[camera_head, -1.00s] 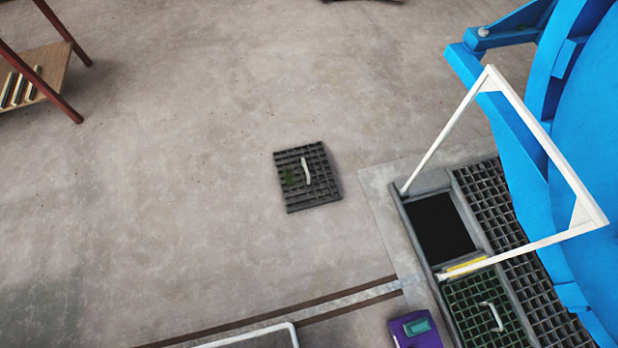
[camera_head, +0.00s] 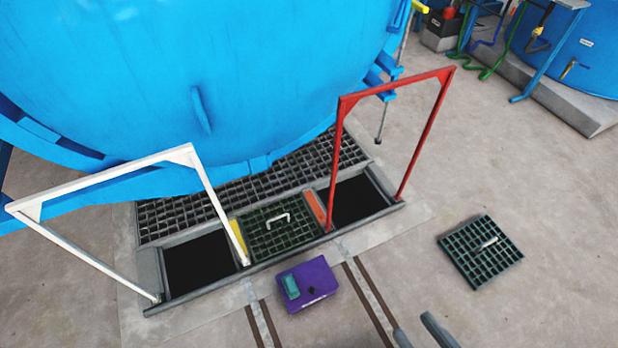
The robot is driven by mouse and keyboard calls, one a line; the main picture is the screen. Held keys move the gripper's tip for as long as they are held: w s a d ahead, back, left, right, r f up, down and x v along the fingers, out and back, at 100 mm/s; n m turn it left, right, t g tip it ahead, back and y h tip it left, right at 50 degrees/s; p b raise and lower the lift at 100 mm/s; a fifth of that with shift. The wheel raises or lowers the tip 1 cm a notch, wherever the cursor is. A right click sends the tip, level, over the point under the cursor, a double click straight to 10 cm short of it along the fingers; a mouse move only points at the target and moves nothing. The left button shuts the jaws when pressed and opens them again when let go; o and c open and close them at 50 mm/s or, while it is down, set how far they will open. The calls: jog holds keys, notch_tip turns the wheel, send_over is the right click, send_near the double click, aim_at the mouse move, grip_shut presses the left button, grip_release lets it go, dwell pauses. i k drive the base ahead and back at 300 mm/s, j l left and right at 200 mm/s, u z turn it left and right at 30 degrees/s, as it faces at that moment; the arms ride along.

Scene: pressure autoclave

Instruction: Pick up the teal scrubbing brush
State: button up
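The teal scrubbing brush (camera_head: 291,287) is a small teal block at the left end of the top of a purple box (camera_head: 318,287). The box sits on the floor in front of the grated pit, low in the middle of the head view. Nothing covers the brush. Its bristles cannot be made out.
A white frame (camera_head: 100,178) and a red frame (camera_head: 392,88) stand at two dark open pits before the big blue vessel (camera_head: 180,80). A loose grate (camera_head: 470,262) lies right. Floor between is clear.

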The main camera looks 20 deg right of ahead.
aim_at(291, 286)
jog(key=k+j, duration=0.45)
jog(key=k+u, duration=0.1)
jog(key=u, duration=1.1)
